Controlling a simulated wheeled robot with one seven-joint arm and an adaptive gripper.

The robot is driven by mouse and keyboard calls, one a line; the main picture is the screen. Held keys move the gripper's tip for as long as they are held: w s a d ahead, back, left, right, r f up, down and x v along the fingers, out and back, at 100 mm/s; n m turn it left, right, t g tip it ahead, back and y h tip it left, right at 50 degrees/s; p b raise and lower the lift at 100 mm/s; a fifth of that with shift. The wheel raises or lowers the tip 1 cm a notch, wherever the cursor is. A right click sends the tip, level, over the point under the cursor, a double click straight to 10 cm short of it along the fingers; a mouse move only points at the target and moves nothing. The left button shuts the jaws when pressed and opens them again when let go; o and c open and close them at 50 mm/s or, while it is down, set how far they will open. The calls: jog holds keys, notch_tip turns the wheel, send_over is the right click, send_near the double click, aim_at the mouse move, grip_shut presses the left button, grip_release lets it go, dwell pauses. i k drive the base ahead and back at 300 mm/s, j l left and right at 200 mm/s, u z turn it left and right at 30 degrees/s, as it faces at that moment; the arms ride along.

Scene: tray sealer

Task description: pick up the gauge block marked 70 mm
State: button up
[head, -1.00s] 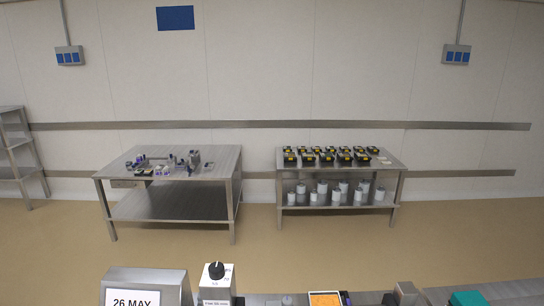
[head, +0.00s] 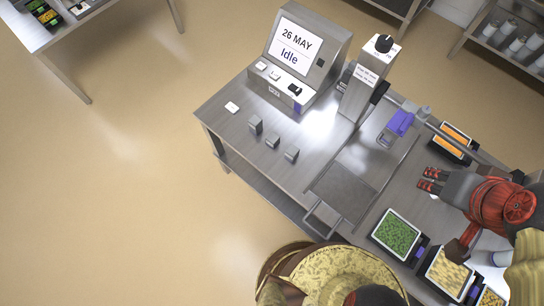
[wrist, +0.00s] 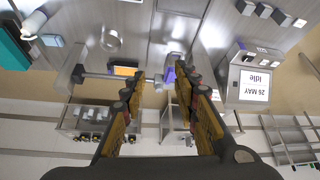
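Three small grey blocks stand in a row on the steel bench left of the sealer: a taller-looking one (head: 255,124), a middle one (head: 272,142) and a right one (head: 291,155). No markings are readable, so I cannot tell which is 70 mm. Small grey blocks also show at the top right of the wrist view (wrist: 263,9). My gripper (head: 429,180) is at the right of the head view, over the bench's right part and well away from the blocks. Its fingers are apart and empty in the wrist view (wrist: 160,78).
The sealer's display (head: 296,45) reads "26 MAY Idle". A post with a black knob (head: 384,44), a purple-handled part (head: 400,123) and a metal plate with a handle (head: 344,190) lie between gripper and blocks. Food trays (head: 397,234) sit near my arm. Bench around the blocks is clear.

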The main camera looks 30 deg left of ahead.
aim_at(291, 152)
jog(key=u, duration=1.3)
jog(key=i+j+z, duration=0.15)
jog(key=j, duration=0.2)
jog(key=i+j+z, duration=0.1)
jog(key=j, duration=0.3)
jog(key=i+j+z, duration=0.15)
jog(key=j, duration=0.25)
jog(key=i+j+z, duration=0.1)
jog(key=j, duration=0.3)
jog(key=i+j+z, duration=0.15)
jog(key=j, duration=0.25)
jog(key=z, duration=0.5)
